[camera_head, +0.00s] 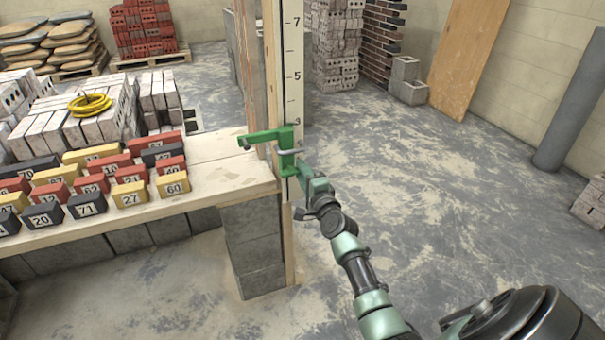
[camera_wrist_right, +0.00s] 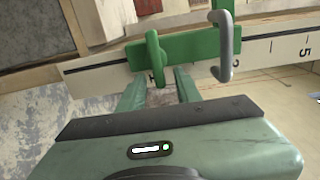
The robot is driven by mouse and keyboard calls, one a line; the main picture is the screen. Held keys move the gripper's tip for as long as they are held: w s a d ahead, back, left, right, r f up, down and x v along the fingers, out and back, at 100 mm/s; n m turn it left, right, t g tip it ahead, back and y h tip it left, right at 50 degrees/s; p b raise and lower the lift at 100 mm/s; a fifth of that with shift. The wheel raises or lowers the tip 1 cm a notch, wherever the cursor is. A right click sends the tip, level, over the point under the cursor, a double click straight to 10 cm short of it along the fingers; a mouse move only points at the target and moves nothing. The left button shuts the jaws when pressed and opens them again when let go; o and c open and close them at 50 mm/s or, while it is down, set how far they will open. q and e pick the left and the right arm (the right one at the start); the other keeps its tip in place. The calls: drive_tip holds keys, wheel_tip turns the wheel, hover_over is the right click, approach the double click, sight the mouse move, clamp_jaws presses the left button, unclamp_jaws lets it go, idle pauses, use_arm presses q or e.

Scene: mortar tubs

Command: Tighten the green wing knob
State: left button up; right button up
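My right gripper (camera_wrist_right: 159,82) is open, with one finger on each side of the knob's lower part and visible gaps between. The clamp also shows in the head view (camera_head: 262,137), on the white numbered board (camera_head: 290,62). A grey bent handle (camera_wrist_right: 225,46) stands right of the knob in the wrist view. In the head view my right gripper (camera_head: 303,168) is at the clamp and largely covers the knob. My left gripper is out of view.
The floor (camera_head: 410,160) right of the board is mostly clear. A grey pipe (camera_head: 575,110) leans at far right.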

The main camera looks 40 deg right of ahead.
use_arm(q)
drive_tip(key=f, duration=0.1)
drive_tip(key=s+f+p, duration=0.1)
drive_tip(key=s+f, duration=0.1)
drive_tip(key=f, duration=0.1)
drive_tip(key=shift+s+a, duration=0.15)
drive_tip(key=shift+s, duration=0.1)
use_arm(e)
drive_tip(key=v, duration=0.7)
drive_tip(key=shift+s, duration=0.4)
